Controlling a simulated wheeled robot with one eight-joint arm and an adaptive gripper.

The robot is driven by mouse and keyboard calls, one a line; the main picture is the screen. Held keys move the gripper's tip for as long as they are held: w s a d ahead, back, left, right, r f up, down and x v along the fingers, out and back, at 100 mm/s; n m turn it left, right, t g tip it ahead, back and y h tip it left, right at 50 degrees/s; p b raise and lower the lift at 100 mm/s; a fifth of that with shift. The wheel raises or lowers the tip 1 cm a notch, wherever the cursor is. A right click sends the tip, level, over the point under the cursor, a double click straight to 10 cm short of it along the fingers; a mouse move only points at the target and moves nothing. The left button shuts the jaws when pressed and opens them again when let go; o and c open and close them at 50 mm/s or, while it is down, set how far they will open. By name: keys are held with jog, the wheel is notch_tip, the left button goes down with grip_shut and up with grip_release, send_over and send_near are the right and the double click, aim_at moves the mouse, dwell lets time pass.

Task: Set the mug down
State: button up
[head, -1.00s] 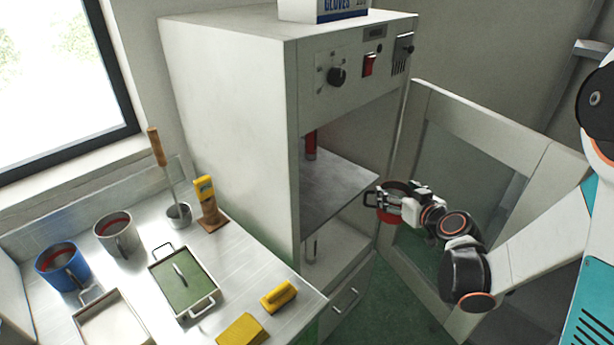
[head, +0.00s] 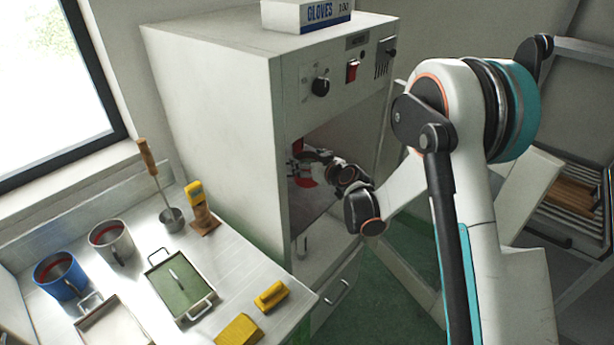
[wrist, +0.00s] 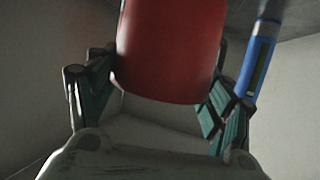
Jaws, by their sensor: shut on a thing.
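A red mug (wrist: 172,50) fills the middle of the wrist view, between the two fingers of my gripper (wrist: 160,90), which is shut on it. In the head view my gripper (head: 300,168) is inside the open cabinet (head: 215,140), with the red mug (head: 306,182) partly hidden behind it. The cabinet's grey shelf (head: 312,212) is below. I cannot tell whether the mug touches the shelf. The mug's handle and base are not clear.
In the wrist view a blue rod-like object (wrist: 262,58) is just right of the right finger. The cabinet door (head: 405,250) stands open. The bench at left holds mugs, trays and yellow blocks.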

jog(key=shift+f+b, duration=0.6)
jog(key=shift+f, duration=1.45)
jog(key=shift+f, duration=0.2)
jog(key=o, duration=1.5)
jog(key=shift+c, duration=0.2)
jog(key=shift+r, duration=0.15)
